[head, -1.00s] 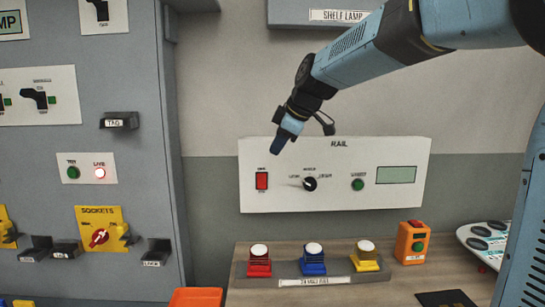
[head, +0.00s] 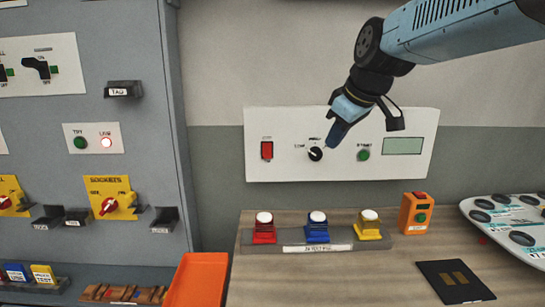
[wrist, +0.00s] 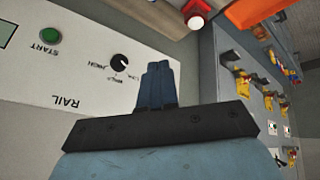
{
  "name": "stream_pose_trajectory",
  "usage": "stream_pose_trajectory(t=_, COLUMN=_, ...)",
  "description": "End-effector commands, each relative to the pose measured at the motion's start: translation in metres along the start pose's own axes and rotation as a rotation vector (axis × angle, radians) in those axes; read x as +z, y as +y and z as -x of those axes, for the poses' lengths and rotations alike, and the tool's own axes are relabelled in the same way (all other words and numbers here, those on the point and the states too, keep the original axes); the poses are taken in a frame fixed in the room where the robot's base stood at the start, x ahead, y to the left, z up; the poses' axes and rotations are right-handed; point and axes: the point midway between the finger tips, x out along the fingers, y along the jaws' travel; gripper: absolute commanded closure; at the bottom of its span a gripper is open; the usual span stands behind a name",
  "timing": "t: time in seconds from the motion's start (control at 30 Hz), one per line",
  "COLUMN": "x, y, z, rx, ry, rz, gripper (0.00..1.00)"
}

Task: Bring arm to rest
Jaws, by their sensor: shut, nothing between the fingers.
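My gripper (head: 332,141) hangs from my blue arm in front of the white rail panel (head: 400,165), pointing down and to the left. Its fingers are shut with nothing between them. In the head view its tip lies close beside the black rotary knob (head: 316,154); I cannot tell whether they touch. In the wrist view the shut fingers (wrist: 157,80) show with a gap in the picture between them and the knob (wrist: 119,60). The panel also has a red switch (head: 267,150), a green start button (head: 363,155) and a blank display (head: 402,146).
Below, the bench (head: 300,280) carries a strip with red (head: 264,236), blue (head: 317,234) and yellow (head: 369,232) blocks. An orange box (head: 416,213), a dark pad (head: 455,281) and a white board (head: 500,215) stand right. A grey cabinet (head: 150,60) and orange tray (head: 197,280) are left.

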Motion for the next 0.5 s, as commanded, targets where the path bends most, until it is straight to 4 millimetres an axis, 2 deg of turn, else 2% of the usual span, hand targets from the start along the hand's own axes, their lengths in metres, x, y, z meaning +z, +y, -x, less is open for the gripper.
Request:
stream_pose_trajectory(t=0.03, x=0.02, y=-0.005, z=0.006, rx=0.018, ry=-0.011, rz=-0.065, gripper=1.0)
stream_pose_trajectory(t=0.3, x=0.122, y=-0.033, z=0.02, rx=0.119, ry=-0.074, rz=-0.45, gripper=1.0)
stream_pose_trajectory(t=0.5, x=0.177, y=-0.053, z=0.021, rx=0.184, ry=-0.095, rz=-0.669, gripper=1.0)
